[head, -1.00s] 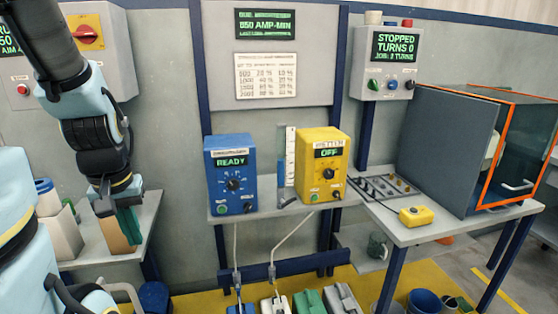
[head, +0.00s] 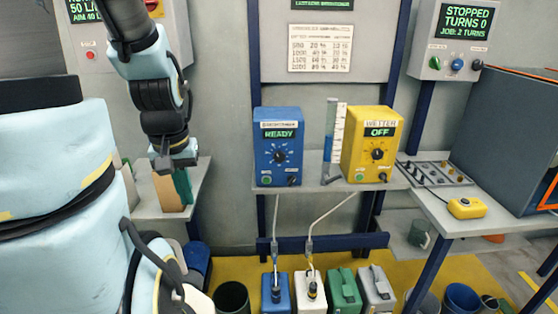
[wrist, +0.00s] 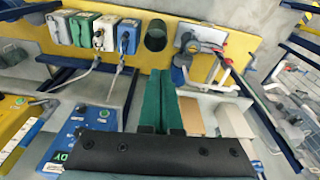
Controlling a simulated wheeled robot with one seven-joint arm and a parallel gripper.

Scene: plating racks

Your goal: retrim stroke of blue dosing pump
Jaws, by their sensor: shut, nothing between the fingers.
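The blue dosing pump (head: 278,150) stands on a grey shelf (head: 335,184). Its display reads READY, and a black pointer dial (head: 279,157) sits below, with a green button and a small black knob near the bottom. In the wrist view the blue pump (wrist: 78,140) lies at the lower left, partly hidden by my gripper's body. My gripper (head: 184,200) is left of the pump and apart from it, pointing down. Its green fingers also show in the wrist view (wrist: 166,84); they are shut and empty.
The yellow wetter pump (head: 370,145), reading OFF, stands right of the blue one, with a measuring cylinder (head: 330,135) between them. Several jugs, including a blue one (head: 275,291), stand on the floor below. A yellow pendant (head: 466,208) lies on the right bench.

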